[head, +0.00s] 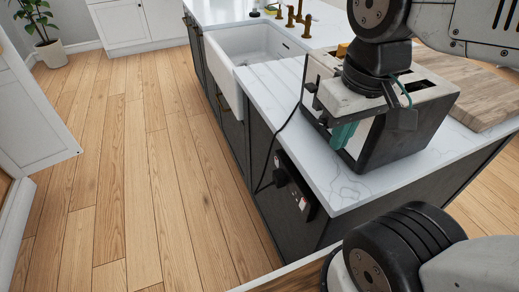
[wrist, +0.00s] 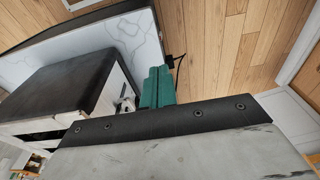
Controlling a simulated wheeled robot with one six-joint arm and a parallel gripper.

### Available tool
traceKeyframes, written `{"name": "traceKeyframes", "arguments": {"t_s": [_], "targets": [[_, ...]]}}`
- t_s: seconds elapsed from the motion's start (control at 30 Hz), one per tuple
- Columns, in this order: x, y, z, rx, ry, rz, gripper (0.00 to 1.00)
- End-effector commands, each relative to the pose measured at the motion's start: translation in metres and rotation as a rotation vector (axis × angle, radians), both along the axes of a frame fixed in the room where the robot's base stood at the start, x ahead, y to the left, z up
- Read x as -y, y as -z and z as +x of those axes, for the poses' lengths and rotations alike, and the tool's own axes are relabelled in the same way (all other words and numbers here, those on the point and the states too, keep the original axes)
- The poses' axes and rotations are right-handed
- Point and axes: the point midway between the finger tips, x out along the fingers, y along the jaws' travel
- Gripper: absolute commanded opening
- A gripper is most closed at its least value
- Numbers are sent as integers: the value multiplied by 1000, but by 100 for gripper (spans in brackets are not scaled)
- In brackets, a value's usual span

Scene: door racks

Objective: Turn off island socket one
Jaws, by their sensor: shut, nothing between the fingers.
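The island socket (head: 294,186) is a dark plate on the dark end panel of the island, just below the white worktop. A black plug sits in its upper left part, with a black cable rising from it to the worktop. Small red and white marks show on its right part; the switch positions are too small to tell. My gripper (head: 344,134) has teal fingers, shut and empty. It is above and right of the socket in the head view, overlapping the toaster's near side. The fingers also show in the wrist view (wrist: 157,87); the socket face does not.
A black and cream toaster (head: 405,135) stands on the white worktop (head: 365,187) close to my gripper; it also shows in the wrist view (wrist: 65,85). A white sink (head: 255,48) is farther back. The wooden floor (head: 165,180) at left is clear.

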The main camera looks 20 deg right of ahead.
Motion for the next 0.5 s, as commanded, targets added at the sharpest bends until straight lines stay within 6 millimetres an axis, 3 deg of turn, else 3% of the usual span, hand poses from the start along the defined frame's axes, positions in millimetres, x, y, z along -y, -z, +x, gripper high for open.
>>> {"name": "traceKeyframes", "arguments": {"t_s": [0.37, 0.5], "targets": [[0, 0, 1, -3, -5, -3, 0], [0, 2, 12, -46, -63, -35, 0]]}}
